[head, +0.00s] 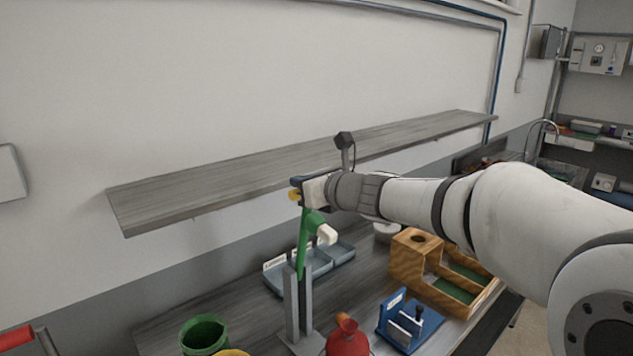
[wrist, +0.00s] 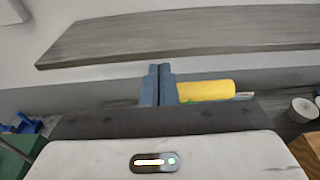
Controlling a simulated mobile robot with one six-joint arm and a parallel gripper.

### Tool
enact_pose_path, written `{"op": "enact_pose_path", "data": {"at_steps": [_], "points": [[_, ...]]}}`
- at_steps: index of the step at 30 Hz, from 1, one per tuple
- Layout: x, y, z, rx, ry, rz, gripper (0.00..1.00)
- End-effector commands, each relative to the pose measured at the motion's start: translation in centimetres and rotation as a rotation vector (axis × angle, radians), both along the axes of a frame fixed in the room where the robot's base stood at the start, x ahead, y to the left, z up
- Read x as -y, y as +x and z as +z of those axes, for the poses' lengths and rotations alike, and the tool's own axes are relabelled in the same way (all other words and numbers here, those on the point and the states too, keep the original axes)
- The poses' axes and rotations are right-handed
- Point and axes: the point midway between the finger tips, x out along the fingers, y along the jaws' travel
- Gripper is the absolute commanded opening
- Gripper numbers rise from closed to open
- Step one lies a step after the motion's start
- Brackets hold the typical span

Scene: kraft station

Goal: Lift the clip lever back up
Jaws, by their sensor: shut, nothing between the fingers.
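A green lever (head: 304,245) rises between two grey upright posts (head: 291,305) on the bench, standing nearly vertical with a slight tilt. A yellow grip (head: 293,196) shows near its top end, and in the wrist view it is a yellow cylinder (wrist: 205,90) just right of my fingers. My gripper (head: 297,183) is at the top of the lever, its fingers shut together and empty. The closed blue fingertips (wrist: 159,85) are beside the yellow grip; I cannot tell whether they touch it. Which part is the clip lever is not certain from these views.
A grey shelf (head: 250,171) runs along the wall behind my gripper. On the bench are a blue-grey tray (head: 325,266), a wooden box (head: 408,262), a blue fixture (head: 425,322), a red container (head: 347,342) and a green bucket (head: 203,333).

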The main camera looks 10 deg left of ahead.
Motion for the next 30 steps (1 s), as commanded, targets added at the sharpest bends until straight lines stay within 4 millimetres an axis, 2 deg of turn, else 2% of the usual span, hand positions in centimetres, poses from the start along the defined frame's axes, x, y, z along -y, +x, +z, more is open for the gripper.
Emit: {"op": "enact_pose_path", "data": {"at_steps": [6, 20, 23, 28, 29, 30], "points": [[-1.0, 0.0, 0.1, -0.014, -0.019, 0.009, 0.0], [-1.1, -0.2, 0.1, -0.015, -0.021, 0.012, 0.0], [-0.4, -0.5, 0.1, -0.014, -0.021, 0.011, 0.0], [2.0, -1.8, 0.0, -0.013, -0.022, 0.012, 0.0], [2.4, -2.0, 0.5, -0.011, -0.021, 0.012, 0.0], [2.4, -2.0, 1.9, -0.008, -0.019, 0.013, 0.0]]}}
